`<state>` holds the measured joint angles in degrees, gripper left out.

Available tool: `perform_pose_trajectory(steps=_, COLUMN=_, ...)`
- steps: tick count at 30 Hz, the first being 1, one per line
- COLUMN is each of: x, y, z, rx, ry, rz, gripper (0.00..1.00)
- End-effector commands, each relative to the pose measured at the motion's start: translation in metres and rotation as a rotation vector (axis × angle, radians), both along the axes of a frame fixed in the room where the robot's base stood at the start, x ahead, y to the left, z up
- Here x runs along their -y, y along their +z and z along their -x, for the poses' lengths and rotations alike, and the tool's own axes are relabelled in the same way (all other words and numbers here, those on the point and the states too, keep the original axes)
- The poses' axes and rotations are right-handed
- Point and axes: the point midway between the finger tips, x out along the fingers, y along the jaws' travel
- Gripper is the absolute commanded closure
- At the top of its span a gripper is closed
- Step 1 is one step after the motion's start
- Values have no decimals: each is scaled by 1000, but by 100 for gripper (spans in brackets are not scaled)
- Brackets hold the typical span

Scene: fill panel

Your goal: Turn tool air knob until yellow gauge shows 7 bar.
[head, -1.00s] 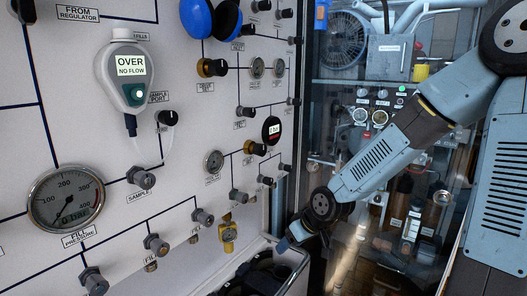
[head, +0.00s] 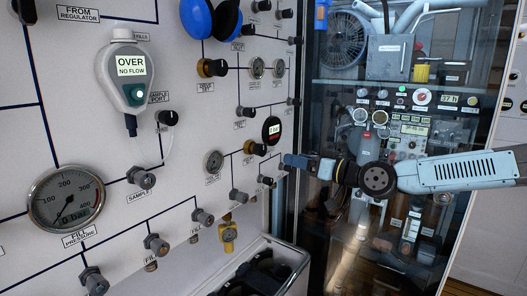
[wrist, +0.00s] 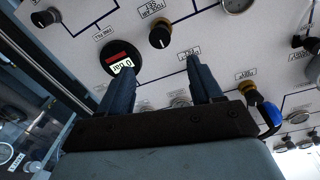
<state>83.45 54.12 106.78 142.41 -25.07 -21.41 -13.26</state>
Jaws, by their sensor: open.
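The tool air knob (head: 255,148) is a black knob with a brass rim on the white panel. In the wrist view the knob (wrist: 160,37) has a white pointer mark and lies ahead of the fingertips, between and beyond them. A round black digital gauge (head: 271,130) with a pale yellow display and a red band is up and right of the knob; in the wrist view this gauge (wrist: 121,60) reads 0 bar, past the left fingertip. My gripper (head: 287,161) is open and empty, right of the knob; its fingers (wrist: 162,78) do not touch it.
A dial gauge (head: 213,161) is left of the knob, and several fittings (head: 238,196) are below. A glass-fronted cabinet (head: 340,200) stands right of the panel. A bin (head: 285,265) is below.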

Motion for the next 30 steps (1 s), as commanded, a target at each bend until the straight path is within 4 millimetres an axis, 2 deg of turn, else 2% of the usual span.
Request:
perform_pose_trajectory(steps=5, x=-10, y=1, z=-7, rx=2, ry=3, rz=-1, gripper=35)
perform_pose_trajectory(steps=30, x=-81, y=0, z=-72, rx=0, ry=2, rz=1, gripper=35)
